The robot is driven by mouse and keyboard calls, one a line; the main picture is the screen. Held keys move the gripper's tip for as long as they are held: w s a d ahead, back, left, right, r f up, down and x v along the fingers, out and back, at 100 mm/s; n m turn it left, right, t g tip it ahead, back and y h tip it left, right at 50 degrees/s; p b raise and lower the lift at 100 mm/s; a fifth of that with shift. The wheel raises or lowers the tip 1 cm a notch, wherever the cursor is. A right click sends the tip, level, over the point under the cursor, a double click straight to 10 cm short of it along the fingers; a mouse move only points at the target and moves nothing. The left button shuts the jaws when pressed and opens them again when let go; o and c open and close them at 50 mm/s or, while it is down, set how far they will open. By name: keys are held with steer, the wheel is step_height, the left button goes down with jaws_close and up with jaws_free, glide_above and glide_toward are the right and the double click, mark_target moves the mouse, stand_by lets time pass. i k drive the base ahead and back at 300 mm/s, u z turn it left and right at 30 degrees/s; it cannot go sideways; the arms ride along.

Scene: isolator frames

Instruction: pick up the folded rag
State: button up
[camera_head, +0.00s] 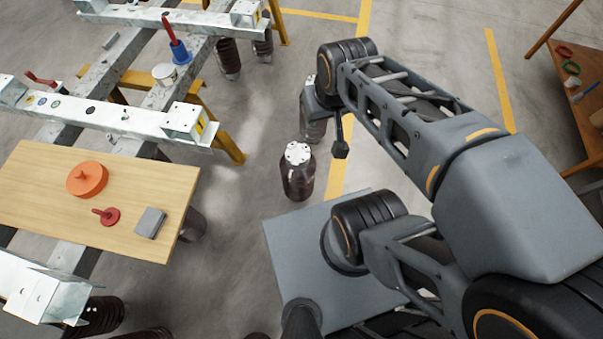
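A small grey, flat, squarish thing that looks like the folded rag (150,222) lies near the right end of a wooden board (60,213), at the left of the head view. My arm reaches up through the right half of the picture and bends at the top middle. A dark piece at its far end, which seems to be my gripper (340,150), hangs well to the right of the board, apart from the rag. Its fingers are too small and dark to tell open from shut. I see nothing held there.
An orange round lid (87,179) and a red knobbed piece (106,216) share the board. White steel beams (110,122) cross behind it, with a blue-based red tool (178,45) and a white cup (164,73). Brown insulators (298,172) stand on the floor. A wooden table (580,95) is at right.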

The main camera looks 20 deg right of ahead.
mark_target(153, 220)
steer(key=u, duration=1.35)
steer(key=k, duration=0.15)
steer(key=u, duration=0.5)
steer(key=i, duration=0.3)
steer(key=u, duration=0.5)
